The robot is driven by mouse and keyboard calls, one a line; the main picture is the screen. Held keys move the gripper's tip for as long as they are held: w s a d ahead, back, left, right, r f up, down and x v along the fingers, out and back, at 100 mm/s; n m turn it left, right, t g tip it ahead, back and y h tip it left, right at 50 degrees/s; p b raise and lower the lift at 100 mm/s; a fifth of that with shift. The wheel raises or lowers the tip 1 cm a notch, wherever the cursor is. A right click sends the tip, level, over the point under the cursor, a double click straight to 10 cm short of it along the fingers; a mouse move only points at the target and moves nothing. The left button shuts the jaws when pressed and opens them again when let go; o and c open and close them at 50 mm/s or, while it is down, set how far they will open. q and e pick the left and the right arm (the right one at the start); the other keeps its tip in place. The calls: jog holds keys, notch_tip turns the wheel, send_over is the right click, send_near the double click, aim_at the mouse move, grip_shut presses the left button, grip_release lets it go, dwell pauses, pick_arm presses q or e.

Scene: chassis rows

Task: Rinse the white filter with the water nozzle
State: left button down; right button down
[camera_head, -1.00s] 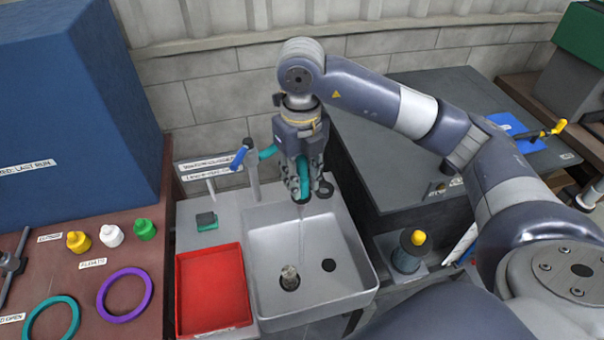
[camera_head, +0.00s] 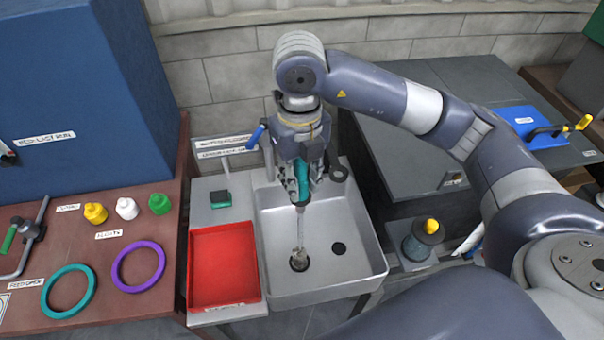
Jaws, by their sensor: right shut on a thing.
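The small greyish-white filter (camera_head: 299,258) stands low in the metal sink (camera_head: 347,283), at a dark round spot on its floor. It looks dull, and its lower part is hard to make out. My right gripper (camera_head: 301,192) is shut on the teal water nozzle (camera_head: 302,178), which points down above the sink. A thin pale stream (camera_head: 300,228) runs from the nozzle tip down to the filter. The gripper fingers hide part of the nozzle. My left gripper is not in view.
A red tray (camera_head: 225,264) lies left of the sink, with a green-and-black sponge-like block (camera_head: 221,199) behind it. A dark bench (camera_head: 415,150) stands to the right. A brown table (camera_head: 170,292) at left holds rings and coloured caps.

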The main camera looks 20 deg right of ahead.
jog(key=shift+s+a, duration=0.15)
jog(key=shift+a, duration=0.15)
jog(key=shift+s, duration=0.1)
jog(key=shift+s+a+b, duration=0.1)
jog(key=shift+s+b, duration=0.2)
jog(key=shift+s, duration=0.15)
jog(key=shift+w+d, duration=0.15)
jog(key=shift+d, duration=0.05)
dwell(0.4)
jog(key=shift+w+d+b, duration=0.3)
jog(key=shift+d+b, duration=0.15)
jog(key=shift+w+a, duration=0.1)
jog(key=shift+a, duration=0.05)
